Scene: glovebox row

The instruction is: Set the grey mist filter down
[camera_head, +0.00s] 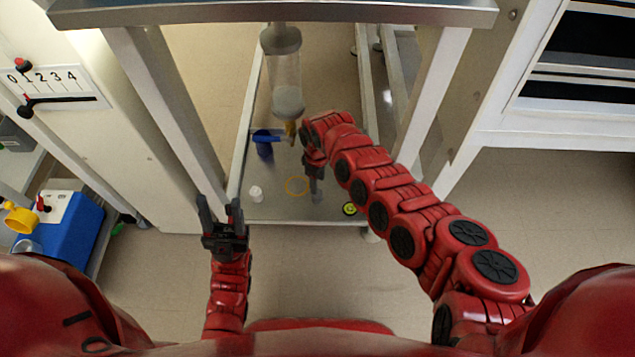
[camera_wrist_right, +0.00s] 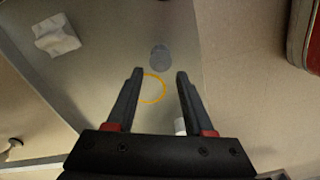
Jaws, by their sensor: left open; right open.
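A grey round piece (camera_wrist_right: 161,57), which looks like the mist filter, rests on the metal shelf in the right wrist view, beyond my fingertips and apart from them. In the head view a grey shape (camera_head: 317,196), likely the same piece, shows just below my right gripper (camera_head: 314,172). The right gripper (camera_wrist_right: 158,75) is open, pointing down at the shelf, with nothing between its fingers but a view of a thin yellow ring (camera_wrist_right: 152,88) lying flat. My left gripper (camera_head: 220,207) is open and empty, in front of the shelf's left front corner.
The low shelf (camera_head: 285,212) also bears a small white item (camera_head: 256,193), a blue item (camera_head: 263,145) and a yellow-green disc (camera_head: 349,208). A clear vessel (camera_head: 287,75) with a grey top hangs above. Frame legs (camera_head: 165,100) stand either side.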

